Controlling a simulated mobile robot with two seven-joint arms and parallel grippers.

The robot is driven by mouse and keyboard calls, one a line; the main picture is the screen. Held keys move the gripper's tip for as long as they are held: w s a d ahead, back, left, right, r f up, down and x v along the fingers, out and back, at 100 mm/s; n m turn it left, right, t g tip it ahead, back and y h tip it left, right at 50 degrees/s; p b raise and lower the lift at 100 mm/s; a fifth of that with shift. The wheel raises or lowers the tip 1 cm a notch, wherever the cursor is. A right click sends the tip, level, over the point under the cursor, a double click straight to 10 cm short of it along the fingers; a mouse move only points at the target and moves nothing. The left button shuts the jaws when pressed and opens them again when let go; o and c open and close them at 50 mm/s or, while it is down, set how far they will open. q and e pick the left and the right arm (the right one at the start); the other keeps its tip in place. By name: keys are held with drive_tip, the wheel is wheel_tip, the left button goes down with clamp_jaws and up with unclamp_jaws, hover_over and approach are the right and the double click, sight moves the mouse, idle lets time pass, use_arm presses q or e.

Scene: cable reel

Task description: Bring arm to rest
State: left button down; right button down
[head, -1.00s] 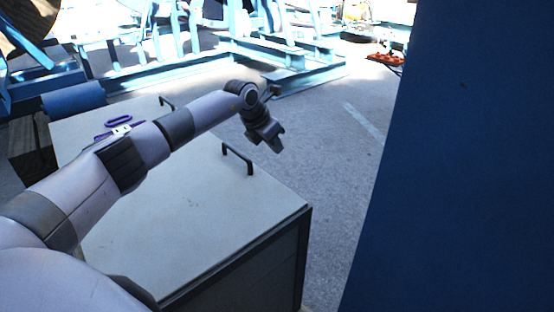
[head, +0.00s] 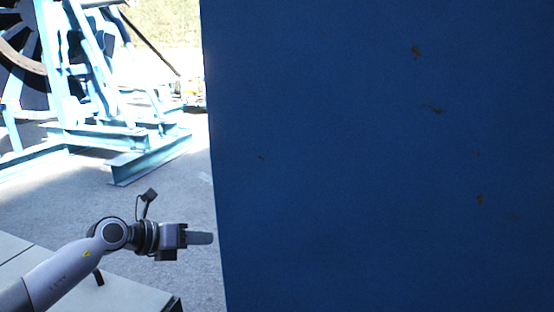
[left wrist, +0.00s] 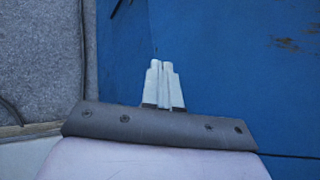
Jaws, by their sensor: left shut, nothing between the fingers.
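My left arm (head: 62,272) comes in from the lower left in the head view. Its gripper (head: 200,238) points right, level, with its tip close to the edge of a large blue panel (head: 380,150). Whether it touches the panel cannot be told. In the left wrist view the fingers of the left gripper (left wrist: 163,84) lie together, shut and empty, with the blue panel (left wrist: 230,60) behind them. My right gripper is in neither view.
The blue panel fills the right of the head view. A pale cabinet top (head: 125,294) with a dark handle (head: 98,277) lies under my left arm. A light-blue steel frame (head: 150,160) and a reel (head: 22,55) stand behind. Grey floor (head: 175,200) is clear between.

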use_arm(q)
drive_tip(key=s+d+r+n+t, duration=0.3)
drive_tip(key=s+d+n+t, duration=0.3)
drive_tip(key=n+t, duration=0.6)
drive_tip(key=s+a+f+n+g+y, duration=0.6)
drive_tip(key=s+a+f+n+y, duration=0.55)
drive_tip(key=n, duration=0.85)
drive_tip(key=s+f+n+g+h, duration=0.1)
drive_tip(key=s+f+n+g, duration=0.3)
drive_tip(key=s, duration=0.7)
drive_tip(key=s+f+n+g+h, duration=0.1)
drive_tip(key=s+f+g, duration=0.5)
drive_tip(key=s, duration=0.5)
drive_tip(key=w+d+r+t+h+p, duration=0.2)
drive_tip(key=w+t+p, duration=0.3)
drive_tip(key=p, duration=0.5)
drive_tip(key=shift+w+d+t+p, duration=0.3)
drive_tip(key=shift+d+t, duration=0.2)
drive_tip(key=shift+d, duration=0.05)
